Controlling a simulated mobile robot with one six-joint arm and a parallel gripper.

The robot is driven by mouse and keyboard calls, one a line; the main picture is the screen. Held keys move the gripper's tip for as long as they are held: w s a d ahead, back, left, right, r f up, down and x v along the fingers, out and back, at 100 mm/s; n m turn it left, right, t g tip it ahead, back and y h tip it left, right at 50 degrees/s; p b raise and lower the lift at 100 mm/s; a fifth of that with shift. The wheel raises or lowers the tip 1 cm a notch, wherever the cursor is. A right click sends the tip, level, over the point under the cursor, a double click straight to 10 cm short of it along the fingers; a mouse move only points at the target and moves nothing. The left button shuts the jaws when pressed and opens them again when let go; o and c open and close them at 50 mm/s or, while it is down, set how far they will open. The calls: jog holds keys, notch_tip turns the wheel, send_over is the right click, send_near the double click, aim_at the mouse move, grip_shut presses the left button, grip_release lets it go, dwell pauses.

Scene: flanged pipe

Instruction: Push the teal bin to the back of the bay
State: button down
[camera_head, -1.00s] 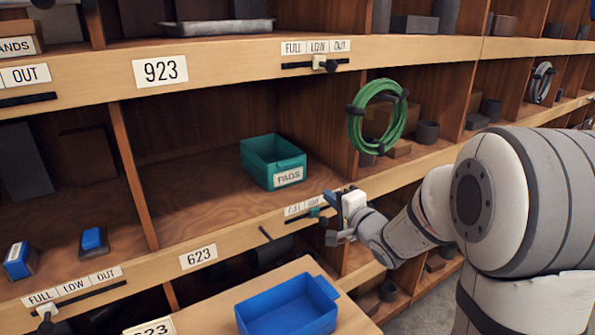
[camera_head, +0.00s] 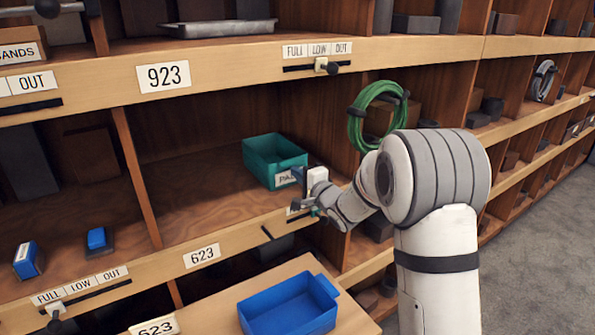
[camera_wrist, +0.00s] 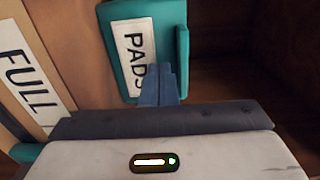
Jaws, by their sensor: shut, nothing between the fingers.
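The teal bin (camera_head: 262,160) stands upright in the bay above the 623 label, toward its right side, with open wood floor behind and left of it. Its front carries a PADS label, partly covered by my gripper in the head view. My gripper (camera_head: 296,172) is shut and empty at the bin's front. In the wrist view the closed blue fingertips (camera_wrist: 158,82) overlap the lower end of the PADS label on the teal bin (camera_wrist: 170,14). I cannot tell whether they touch it.
A FULL/LOW/OUT strip (camera_wrist: 25,75) with a slider runs along the shelf's front edge below the bin. A green coil (camera_head: 378,115) hangs on the divider at right. A blue bin (camera_head: 288,305) sits on a pulled-out board below.

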aim_at(290, 183)
jog(key=shift+w+a, duration=0.2)
jog(key=shift+w, duration=0.1)
jog(key=shift+x, duration=2.2)
jog(key=shift+s, duration=0.15)
